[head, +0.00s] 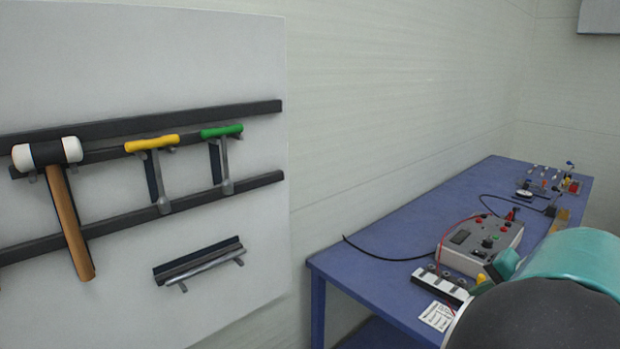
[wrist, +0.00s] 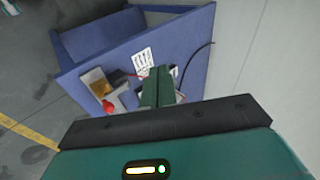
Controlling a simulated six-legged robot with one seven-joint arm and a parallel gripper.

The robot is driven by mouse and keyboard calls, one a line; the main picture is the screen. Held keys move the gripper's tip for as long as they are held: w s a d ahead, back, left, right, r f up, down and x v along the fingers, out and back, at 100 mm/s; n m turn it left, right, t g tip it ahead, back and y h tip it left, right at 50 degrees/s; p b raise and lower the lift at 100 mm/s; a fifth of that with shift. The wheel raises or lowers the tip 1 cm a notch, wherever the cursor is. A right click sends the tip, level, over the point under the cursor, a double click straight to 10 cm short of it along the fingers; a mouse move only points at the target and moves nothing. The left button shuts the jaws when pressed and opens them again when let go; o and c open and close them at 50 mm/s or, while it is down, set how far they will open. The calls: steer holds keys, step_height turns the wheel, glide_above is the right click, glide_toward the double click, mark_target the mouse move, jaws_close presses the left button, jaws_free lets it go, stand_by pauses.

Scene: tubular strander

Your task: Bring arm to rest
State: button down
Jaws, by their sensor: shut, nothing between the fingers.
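My gripper (wrist: 157,86) shows in the wrist view with its two green fingers together and nothing between them. In the head view my teal and black arm fills the lower right corner, in front of the near right part of the blue table (head: 385,262). The arm hides whatever lies behind it there.
A grey control box (head: 481,243) with cables, a white label (head: 436,316) and small parts (head: 545,185) sit on the table. At left a panel (head: 240,60) carries a mallet (head: 68,205), yellow-handled (head: 152,143) and green-handled (head: 221,131) tools. A pale wall stands behind.

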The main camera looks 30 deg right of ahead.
steer(key=w+a+n+g+y, duration=0.1)
steer(key=w+a+n, duration=0.1)
steer(key=w+a, duration=0.35)
steer(key=w+a+n+g, duration=0.1)
steer(key=w+a+n, duration=0.1)
steer(key=a, duration=0.6)
steer(key=w+a+n+y, duration=0.1)
steer(key=w+a+n, duration=0.15)
steer(key=a, duration=0.45)
steer(key=s+a+f+n+h, duration=0.1)
steer(key=a+n, duration=0.3)
steer(key=a, duration=0.7)
steer(key=s+a+n, duration=0.1)
steer(key=a+n, duration=0.4)
steer(key=a, duration=0.6)
steer(key=shift+s+a+f+g+h, duration=0.2)
steer(key=shift+s+f+g+h, duration=0.15)
steer(key=shift+f+g+h, duration=0.05)
steer(key=shift+d, duration=0.15)
